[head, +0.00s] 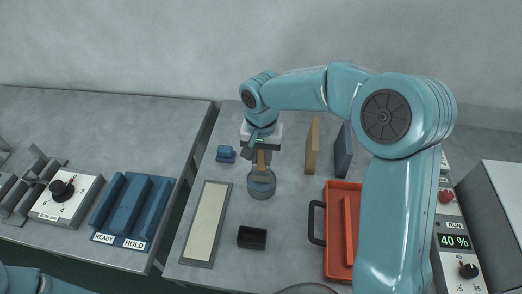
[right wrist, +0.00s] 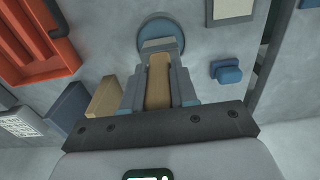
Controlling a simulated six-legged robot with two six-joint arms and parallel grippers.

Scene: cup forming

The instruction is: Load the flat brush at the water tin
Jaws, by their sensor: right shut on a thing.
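My right gripper (head: 261,154) is shut on the flat brush, whose tan handle (head: 261,160) stands between its fingers and points down. The water tin (head: 262,188) is a round grey-blue tin on the bench, directly below the gripper. In the right wrist view the brush handle (right wrist: 158,82) lies between the fingers (right wrist: 159,70), and the tin (right wrist: 168,27) shows beyond them. The brush's lower end overlaps the tin's opening; I cannot tell how deep it reaches. My left gripper is out of view.
A small blue block (head: 226,154) and a long pale panel (head: 207,223) lie left of the tin. A black box (head: 252,237) is in front. A red tray (head: 337,255) lies to the right. Tan (head: 312,146) and dark blue (head: 343,152) upright blocks stand behind that tray.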

